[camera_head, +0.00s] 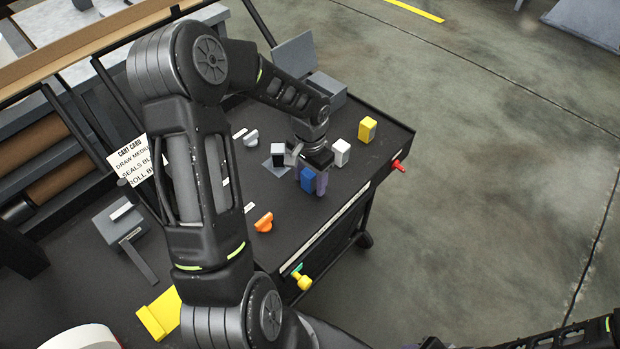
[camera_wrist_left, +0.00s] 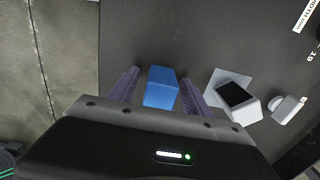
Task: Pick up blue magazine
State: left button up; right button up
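The blue magazine (camera_head: 308,180) is a small upright block on the dark cart top, near its front edge. In the left wrist view the blue magazine (camera_wrist_left: 161,88) sits between the two purple fingers of my left gripper (camera_wrist_left: 160,80). A gap shows on each side of it, so the gripper is open around it. In the head view my left gripper (camera_head: 312,184) reaches down over the magazine and hides part of it. My right gripper is out of view.
A white block (camera_head: 341,152) stands close behind the magazine, with a yellow block (camera_head: 367,130) farther right. A dark-faced block (camera_head: 278,154) stands to the left. An orange piece (camera_head: 264,222) lies nearer. A red knob (camera_head: 399,165) sticks out from the cart's edge.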

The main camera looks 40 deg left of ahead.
pick_arm(q)
grip_shut()
dwell(0.4)
notch_tip(320, 180, up, 10)
jog(key=shift+r+b, duration=0.1)
jog(key=shift+b, duration=0.55)
dwell(0.5)
jog(key=w+d, duration=0.4)
jog(key=d, duration=0.4)
jog(key=w+d+n, duration=0.1)
jog(key=w+d, duration=0.4)
jog(key=d, duration=0.3)
jog(key=shift+d+r, duration=0.3)
jog(key=shift+d, duration=0.1)
